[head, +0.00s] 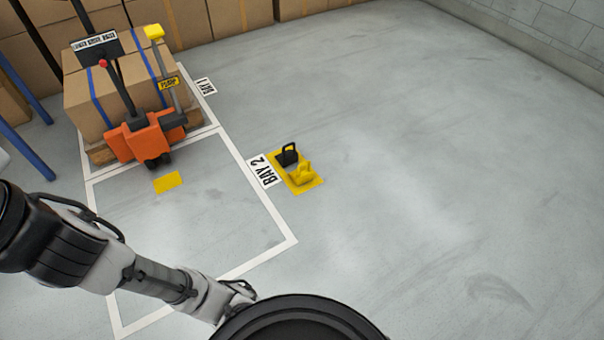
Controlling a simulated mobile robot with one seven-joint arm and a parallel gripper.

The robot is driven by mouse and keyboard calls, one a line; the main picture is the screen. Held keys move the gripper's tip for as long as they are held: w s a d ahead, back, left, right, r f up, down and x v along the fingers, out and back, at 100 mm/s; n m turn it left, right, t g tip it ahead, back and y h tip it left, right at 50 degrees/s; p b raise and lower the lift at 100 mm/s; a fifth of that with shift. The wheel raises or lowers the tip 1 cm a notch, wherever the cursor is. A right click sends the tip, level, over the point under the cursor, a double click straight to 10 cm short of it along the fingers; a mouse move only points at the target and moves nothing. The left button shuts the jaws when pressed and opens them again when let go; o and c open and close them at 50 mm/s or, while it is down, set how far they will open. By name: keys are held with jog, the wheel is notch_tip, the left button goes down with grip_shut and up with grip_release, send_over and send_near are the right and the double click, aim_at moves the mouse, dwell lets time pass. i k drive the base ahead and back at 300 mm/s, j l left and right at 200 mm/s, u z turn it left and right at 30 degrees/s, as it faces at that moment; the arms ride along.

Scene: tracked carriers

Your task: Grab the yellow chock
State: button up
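The yellow chock (302,174) rests on a flat yellow floor patch (313,187), right of the BAY 2 label. A black chock-like piece with a loop handle (287,155) stands just behind it on the same patch; from here I cannot tell whether the two touch. My arm (160,281) comes in from the left edge and runs low toward the bottom middle. Its far end passes behind a black rounded part of my own body, so my gripper does not show. The visible part of the arm is well nearer than the chock and apart from it.
An orange pallet jack (146,138) stands at a strapped box load (85,92) in the marked bay at left. A yellow floor patch (168,182) lies before it. The BAY 2 label (264,171) is left of the chocks. Open floor (430,190) spreads to the right.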

aim_at(303, 175)
jog(key=i+u, duration=0.1)
jog(key=i, duration=0.6)
jog(key=i+l+u, duration=0.1)
jog(key=i, duration=0.55)
jog(key=i+l+u, duration=0.15)
jog(key=i, duration=0.55)
